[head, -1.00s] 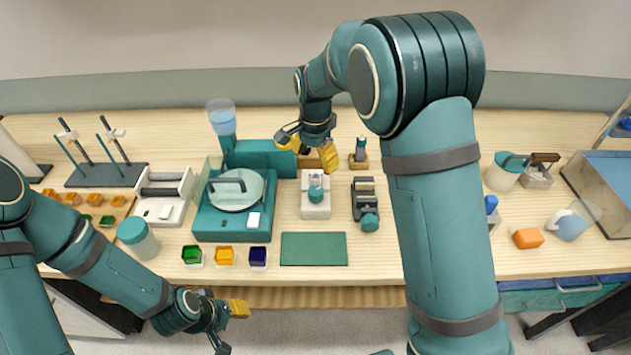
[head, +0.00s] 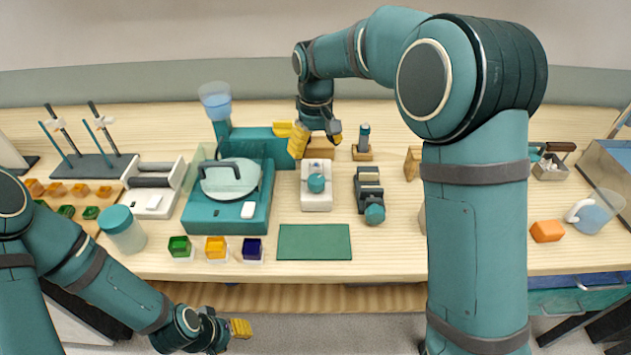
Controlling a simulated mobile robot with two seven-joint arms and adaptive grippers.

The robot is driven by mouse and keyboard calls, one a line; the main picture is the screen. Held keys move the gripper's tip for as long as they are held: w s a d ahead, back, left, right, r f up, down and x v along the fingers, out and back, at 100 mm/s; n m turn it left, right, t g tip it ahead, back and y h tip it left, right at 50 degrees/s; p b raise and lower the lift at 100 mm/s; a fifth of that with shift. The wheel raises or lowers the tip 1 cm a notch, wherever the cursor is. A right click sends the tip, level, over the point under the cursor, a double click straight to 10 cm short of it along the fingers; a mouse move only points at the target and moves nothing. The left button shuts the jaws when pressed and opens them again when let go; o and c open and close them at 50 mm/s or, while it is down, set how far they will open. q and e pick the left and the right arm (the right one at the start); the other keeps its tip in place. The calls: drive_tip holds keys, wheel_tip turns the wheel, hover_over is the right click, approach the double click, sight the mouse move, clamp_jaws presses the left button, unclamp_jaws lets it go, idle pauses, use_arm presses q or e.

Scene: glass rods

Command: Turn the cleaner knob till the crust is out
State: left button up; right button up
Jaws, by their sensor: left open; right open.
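A white block with a round teal knob (head: 316,183) stands mid-table. A dark stepped device (head: 369,190) with a teal knob (head: 375,214) at its front stands just right of it. I cannot tell which knob belongs to the cleaner, and I can make out no crust. My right gripper (head: 318,138) is open and empty, pointing down above the area just behind the white block, apart from both knobs. My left gripper (head: 232,330) is open and empty, low in front of the table's front edge.
A teal machine with a round lid (head: 231,182) stands left of the white block. A small teal-topped stand (head: 363,145) is close right of my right gripper. A green mat (head: 314,242) lies bare in front. Coloured blocks (head: 216,247) sit left of the mat.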

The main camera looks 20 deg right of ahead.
sight(316, 178)
wheel_tip(316, 178, down, 10)
drive_tip(key=shift+f+b, duration=0.2)
drive_tip(key=shift+b, duration=0.95)
drive_tip(key=c, duration=1.2)
